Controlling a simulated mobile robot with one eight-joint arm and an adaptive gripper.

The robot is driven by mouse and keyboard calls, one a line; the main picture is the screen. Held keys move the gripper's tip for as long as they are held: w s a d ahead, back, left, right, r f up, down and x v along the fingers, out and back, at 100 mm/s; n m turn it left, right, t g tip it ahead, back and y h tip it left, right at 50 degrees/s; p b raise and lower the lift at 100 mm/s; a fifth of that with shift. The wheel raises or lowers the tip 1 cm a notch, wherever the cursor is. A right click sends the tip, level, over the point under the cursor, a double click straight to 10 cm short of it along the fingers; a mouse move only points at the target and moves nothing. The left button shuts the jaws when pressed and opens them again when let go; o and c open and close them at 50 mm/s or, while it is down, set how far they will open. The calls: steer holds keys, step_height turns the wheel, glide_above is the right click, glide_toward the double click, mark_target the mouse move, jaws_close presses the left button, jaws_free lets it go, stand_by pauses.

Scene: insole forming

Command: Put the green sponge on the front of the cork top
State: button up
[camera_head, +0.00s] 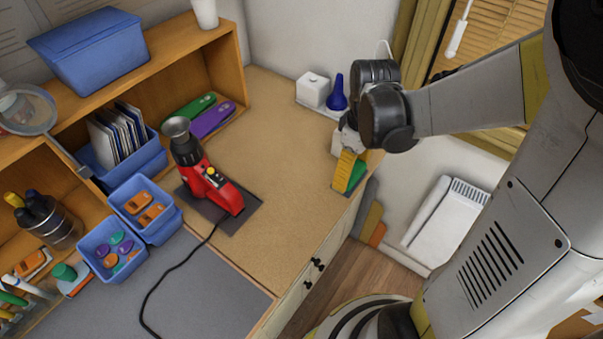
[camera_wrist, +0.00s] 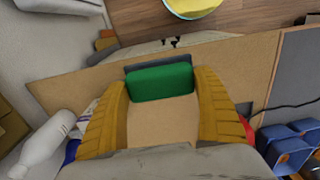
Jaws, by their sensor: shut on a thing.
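The green sponge (camera_head: 355,176) is at the front right edge of the cork top (camera_head: 285,145), partly hidden by my gripper (camera_head: 347,172). In the wrist view the sponge (camera_wrist: 160,82) sits between the two yellow ribbed fingers of my gripper (camera_wrist: 161,86), which is shut on it. A dark grey strip shows along the sponge's far side. The cork top also shows in the wrist view (camera_wrist: 248,62), with its front edge just beyond the sponge. I cannot tell whether the sponge touches the cork.
A red tool (camera_head: 208,182) stands on a dark mat, its black cable running forward. Blue bins (camera_head: 145,208) are at left. The cork between the red tool and my gripper is clear.

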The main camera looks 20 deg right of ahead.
steer(key=shift+s+d+f, duration=0.1)
steer(key=shift+d+f, duration=0.05)
steer(key=shift+f, duration=0.4)
steer(key=b, duration=0.3)
glide_above(310, 190)
step_height(310, 190, down, 7)
steer(key=shift+r, duration=0.1)
step_height(310, 190, down, 4)
steer(key=shift+f+b, duration=0.1)
steer(key=shift+b, duration=0.9)
steer(key=shift+r, duration=0.2)
steer(key=shift+f, duration=0.1)
steer(key=o, duration=1)
